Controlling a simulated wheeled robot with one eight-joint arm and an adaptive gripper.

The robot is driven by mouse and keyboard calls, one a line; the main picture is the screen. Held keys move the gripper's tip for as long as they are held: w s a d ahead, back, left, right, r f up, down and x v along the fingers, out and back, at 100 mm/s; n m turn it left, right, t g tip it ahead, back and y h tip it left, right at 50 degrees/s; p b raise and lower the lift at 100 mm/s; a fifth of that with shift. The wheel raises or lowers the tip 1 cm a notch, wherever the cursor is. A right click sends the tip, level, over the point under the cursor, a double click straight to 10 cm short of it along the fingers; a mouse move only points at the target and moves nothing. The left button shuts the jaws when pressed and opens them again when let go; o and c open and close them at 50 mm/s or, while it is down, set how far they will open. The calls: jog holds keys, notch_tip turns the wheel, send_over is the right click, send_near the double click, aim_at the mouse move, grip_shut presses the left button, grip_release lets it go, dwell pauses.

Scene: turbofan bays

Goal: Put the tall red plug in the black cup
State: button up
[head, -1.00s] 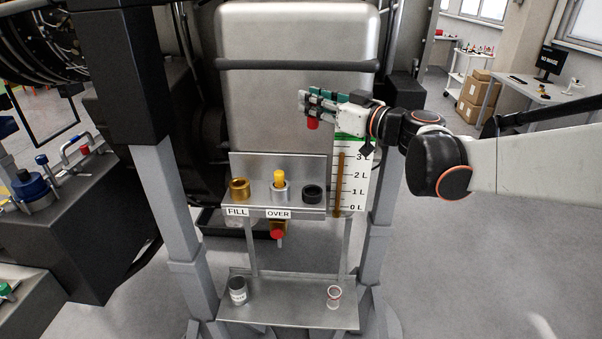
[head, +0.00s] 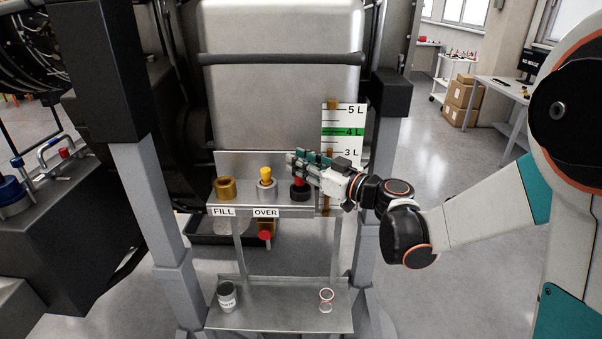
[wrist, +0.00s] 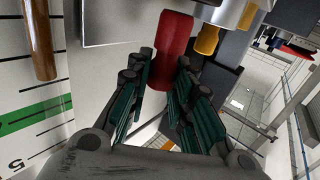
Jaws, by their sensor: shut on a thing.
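The tall red plug (wrist: 172,50) is gripped between the green-padded fingers of my gripper (wrist: 165,95) in the wrist view. In the head view my gripper (head: 300,162) is at the right end of the shelf. A little of the red plug (head: 299,183) shows below the fingers. The black cup (head: 299,196) stands directly under it on the shelf. The plug's lower end is at the cup's mouth in the picture; I cannot tell whether it is inside. I cannot make out the cup in the wrist view.
A brass cup (head: 225,189) stands at the shelf's left. A silver cup (head: 266,188) with a yellow plug (head: 265,173) stands beside the black cup. A level gauge (head: 342,125) rises close behind my gripper. A lower shelf (head: 280,318) holds a grey can (head: 227,296) and a clear jar (head: 326,300).

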jog(key=shift+f, duration=1.15)
jog(key=shift+f+b, duration=0.15)
jog(key=shift+b, duration=0.2)
jog(key=o, duration=0.9)
